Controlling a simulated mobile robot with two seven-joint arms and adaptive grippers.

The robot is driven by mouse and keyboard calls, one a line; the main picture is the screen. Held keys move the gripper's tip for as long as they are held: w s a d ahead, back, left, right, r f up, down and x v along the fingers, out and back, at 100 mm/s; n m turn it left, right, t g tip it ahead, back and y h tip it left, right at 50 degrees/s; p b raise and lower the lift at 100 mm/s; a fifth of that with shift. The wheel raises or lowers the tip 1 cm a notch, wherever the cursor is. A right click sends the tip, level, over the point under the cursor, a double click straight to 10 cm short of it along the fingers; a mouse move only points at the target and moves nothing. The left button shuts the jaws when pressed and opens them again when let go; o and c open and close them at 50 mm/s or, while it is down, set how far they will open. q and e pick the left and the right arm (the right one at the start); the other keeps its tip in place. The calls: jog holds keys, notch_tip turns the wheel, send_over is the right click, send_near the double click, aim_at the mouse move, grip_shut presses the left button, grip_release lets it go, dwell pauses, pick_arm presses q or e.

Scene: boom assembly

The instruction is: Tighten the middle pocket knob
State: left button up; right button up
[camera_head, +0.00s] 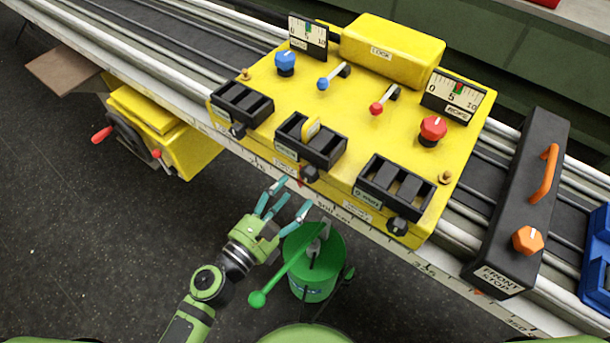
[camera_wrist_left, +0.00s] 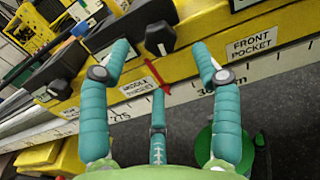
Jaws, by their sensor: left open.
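The middle pocket knob (camera_head: 309,174) is a small black knob on the front face of the yellow box (camera_head: 328,190), below the middle black pocket (camera_head: 310,142). In the left wrist view the knob (camera_wrist_left: 160,38) shows beyond and between the two outer fingertips, above the "MIDDLE POCKET" label (camera_wrist_left: 140,90). My left gripper (camera_head: 284,198) has teal fingers spread open and empty, just in front of and below the knob. It does not appear to hold the knob. My right gripper is not in view.
A green cylinder with a lever (camera_head: 314,270) stands below the gripper. The front pocket knob (camera_head: 397,226) is to the right, the rear one (camera_head: 238,131) to the left. A black front stop (camera_head: 520,205) sits on the rail. A graduated rail edge (camera_head: 345,214) runs under the box.

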aim_at(306, 179)
pick_arm(q)
jog(key=p+x, duration=0.1)
jog(key=x, duration=0.5)
jog(key=shift+s, duration=0.1)
jog(key=c, duration=1.1)
